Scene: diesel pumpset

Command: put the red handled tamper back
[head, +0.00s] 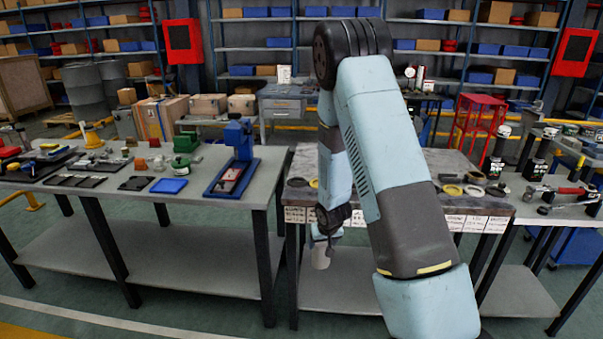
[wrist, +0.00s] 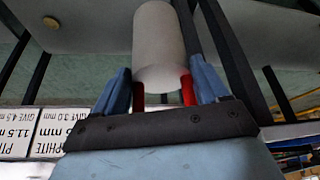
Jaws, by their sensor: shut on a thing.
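My gripper (head: 322,240) hangs low in front of the middle bench in the head view, its fingers small and partly hidden by my arm. It is shut on a pale grey-white cylinder (head: 320,258), whose blunt end points down. In the wrist view the cylinder (wrist: 160,45) stands out beyond my blue fingers (wrist: 162,90). Red shows at both fingertips beside it; I cannot tell whether this is finger pads or a red handle. The cylinder may be the tamper's head. It is clear of the bench top, out in front of its edge.
The middle bench (head: 450,172) has white labels (head: 467,222) along its front edge and round pieces on top. The left bench carries a blue vice-like stand (head: 238,150) and several small items. The right bench holds a red-handled tool (head: 573,190) and dark bottles. Lower shelves look clear.

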